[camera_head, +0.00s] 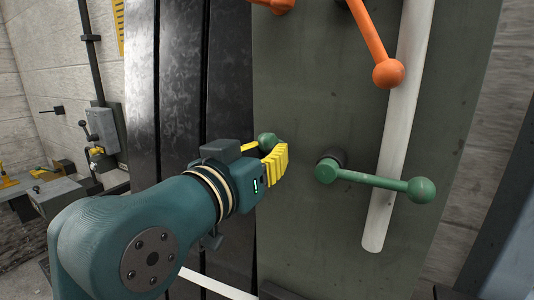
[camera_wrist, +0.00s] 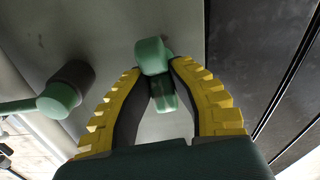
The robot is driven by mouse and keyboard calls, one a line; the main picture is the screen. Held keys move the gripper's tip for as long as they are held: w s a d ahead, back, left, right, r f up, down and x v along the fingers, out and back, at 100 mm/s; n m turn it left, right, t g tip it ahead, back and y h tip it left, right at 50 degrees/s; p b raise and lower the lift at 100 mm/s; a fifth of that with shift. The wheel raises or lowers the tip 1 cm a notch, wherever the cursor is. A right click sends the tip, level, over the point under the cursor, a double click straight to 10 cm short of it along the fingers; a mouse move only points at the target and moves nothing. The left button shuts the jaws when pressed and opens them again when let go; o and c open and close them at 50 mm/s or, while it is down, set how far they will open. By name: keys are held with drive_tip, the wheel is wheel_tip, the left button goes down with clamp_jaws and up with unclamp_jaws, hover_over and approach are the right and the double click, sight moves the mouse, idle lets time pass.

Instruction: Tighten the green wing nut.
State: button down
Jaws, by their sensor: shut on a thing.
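The green wing nut (camera_head: 267,138) shows just beyond the yellow fingers in the head view, close to the grey-green panel (camera_head: 320,110). In the wrist view one wing of the green wing nut (camera_wrist: 152,57) stands out past the fingertips, and another part of it sits between them. My gripper (camera_head: 272,153) has its yellow, ribbed fingers closed around the nut. It also shows in the wrist view (camera_wrist: 158,85), with the dark inner pads against the nut's sides. The nut's base and stud are mostly hidden.
A green lever with a ball end (camera_head: 375,180) sits right of my gripper; its hub (camera_wrist: 60,98) is at left in the wrist view. An orange lever (camera_head: 372,45) hangs above. Dark metal slats (camera_head: 170,90) stand left.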

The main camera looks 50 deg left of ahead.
drive_tip(key=shift+f+m, duration=0.15)
drive_tip(key=shift+m, duration=0.55)
drive_tip(key=c, duration=0.9)
unclamp_jaws()
drive_tip(key=v, duration=1.2)
